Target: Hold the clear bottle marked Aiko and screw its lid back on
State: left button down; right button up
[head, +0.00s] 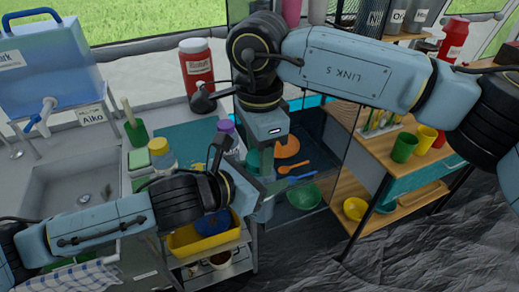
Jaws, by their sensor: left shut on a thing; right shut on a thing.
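My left gripper (266,188) reaches in from the left and is shut, apparently on the clear bottle, which its fingers and wrist almost wholly hide. My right gripper (266,160) points straight down just above it and is shut, apparently on the lid. I cannot make out the lid's edge or whether it touches the bottle's neck. No name on the held bottle is readable. A card reading Aiko (93,115) stands at the left by the water tank.
A yellow-lidded jar (161,153), a purple-lidded bottle (226,127) and a red jar (197,66) stand close behind my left arm. A sink (70,185) lies left. A yellow bin (200,238) is below. Wooden shelves (385,175) with cups stand right.

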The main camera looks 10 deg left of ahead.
jog(key=shift+m, duration=0.3)
jog(key=o, duration=1.1)
jog(key=shift+r, duration=2.3)
jog(key=shift+c, duration=0.4)
